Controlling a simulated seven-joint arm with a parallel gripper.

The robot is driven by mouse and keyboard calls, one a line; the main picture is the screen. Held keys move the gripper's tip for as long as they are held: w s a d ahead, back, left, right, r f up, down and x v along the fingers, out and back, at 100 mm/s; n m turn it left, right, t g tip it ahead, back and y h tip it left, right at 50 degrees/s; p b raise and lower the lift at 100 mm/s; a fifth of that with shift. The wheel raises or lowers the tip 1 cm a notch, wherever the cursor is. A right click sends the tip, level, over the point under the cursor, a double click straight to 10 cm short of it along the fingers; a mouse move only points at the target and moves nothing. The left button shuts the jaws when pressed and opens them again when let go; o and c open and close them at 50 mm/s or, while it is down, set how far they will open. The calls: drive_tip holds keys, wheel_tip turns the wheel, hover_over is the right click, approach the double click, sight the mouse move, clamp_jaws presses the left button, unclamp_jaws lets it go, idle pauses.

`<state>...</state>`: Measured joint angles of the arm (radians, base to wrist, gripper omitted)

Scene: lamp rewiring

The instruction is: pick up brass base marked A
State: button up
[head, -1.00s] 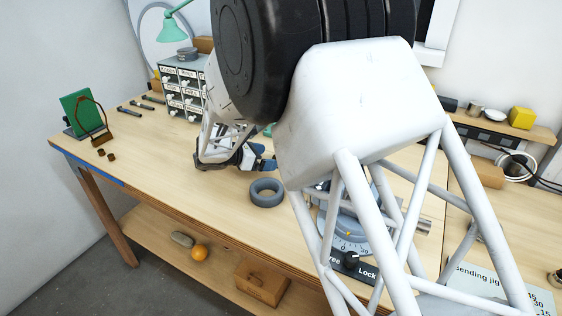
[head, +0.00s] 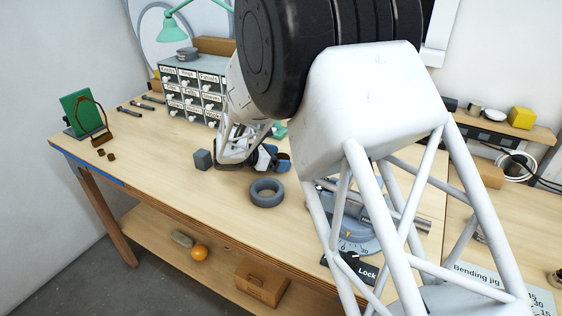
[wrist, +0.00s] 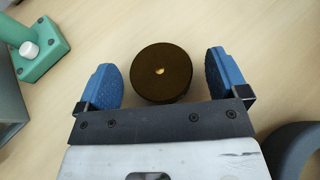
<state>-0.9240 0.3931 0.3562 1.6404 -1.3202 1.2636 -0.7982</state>
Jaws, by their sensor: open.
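A dark brown-bronze round disc, likely the brass base (wrist: 160,88), lies on the bench in the wrist view. It has a small bright spot at its centre, and no letter A is readable on it. My gripper (wrist: 162,68) is open, with one blue finger on each side of the disc and a visible gap on both sides. In the head view my gripper (head: 277,162) is low over the bench behind the grey ring, and I cannot make out the disc there.
A grey ring (head: 267,192) lies close in front of my gripper, also at the wrist view's right edge (wrist: 292,152). A green piece with a white knob (wrist: 36,52) is nearby. A drawer cabinet (head: 190,90) stands behind.

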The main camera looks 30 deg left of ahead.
idle(0.5)
drive_tip(key=c, duration=1.2)
drive_tip(key=shift+r, duration=0.1)
drive_tip(key=shift+r, duration=4.9)
